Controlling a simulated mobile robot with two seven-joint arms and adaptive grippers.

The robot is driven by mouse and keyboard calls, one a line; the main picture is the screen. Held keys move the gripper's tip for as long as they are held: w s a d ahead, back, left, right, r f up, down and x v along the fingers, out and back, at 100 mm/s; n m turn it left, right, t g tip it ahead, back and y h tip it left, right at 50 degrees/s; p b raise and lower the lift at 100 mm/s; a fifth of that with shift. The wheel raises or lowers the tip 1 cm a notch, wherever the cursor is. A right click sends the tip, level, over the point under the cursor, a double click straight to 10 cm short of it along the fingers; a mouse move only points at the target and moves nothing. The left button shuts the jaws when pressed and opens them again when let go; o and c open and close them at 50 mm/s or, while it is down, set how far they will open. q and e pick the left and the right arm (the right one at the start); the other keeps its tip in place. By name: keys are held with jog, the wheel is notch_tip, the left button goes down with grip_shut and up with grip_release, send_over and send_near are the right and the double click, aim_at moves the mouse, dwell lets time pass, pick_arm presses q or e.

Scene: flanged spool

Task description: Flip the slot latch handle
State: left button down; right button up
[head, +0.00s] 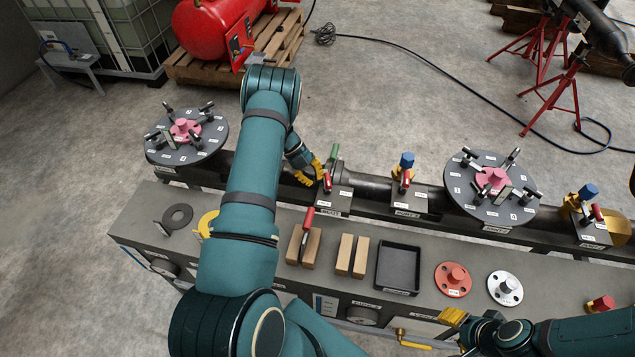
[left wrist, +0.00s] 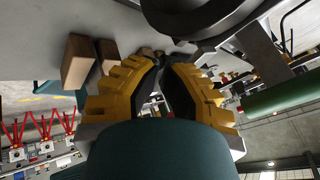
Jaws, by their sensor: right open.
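My left gripper (head: 312,172) is beside a dark slotted fixture (head: 333,200) on the pipe rail. The fixture carries a red handle (head: 327,181) and a green handle (head: 335,150); I cannot tell which is the slot latch handle. In the left wrist view, the yellow fingers of my left gripper (left wrist: 163,62) are close together, with nothing clearly held. A green bar (left wrist: 283,97) shows to their right, apart from them. Contact with the red handle cannot be told. My right gripper (head: 455,318) is open at the bench's front edge, its tips partly hidden.
The bench holds wooden blocks (head: 345,254), a black tray (head: 398,268), a red flange (head: 453,279) and a silver flange (head: 505,288). Round discs with clamps stand at left (head: 186,137) and right (head: 491,190). Another fixture with a blue knob (head: 407,160) sits between. My left arm covers part of the bench.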

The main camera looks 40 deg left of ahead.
pick_arm(q)
jog(key=shift+w+d+b, duration=0.25)
jog(key=shift+w+b, duration=0.1)
jog(key=shift+w, duration=0.75)
dwell(0.3)
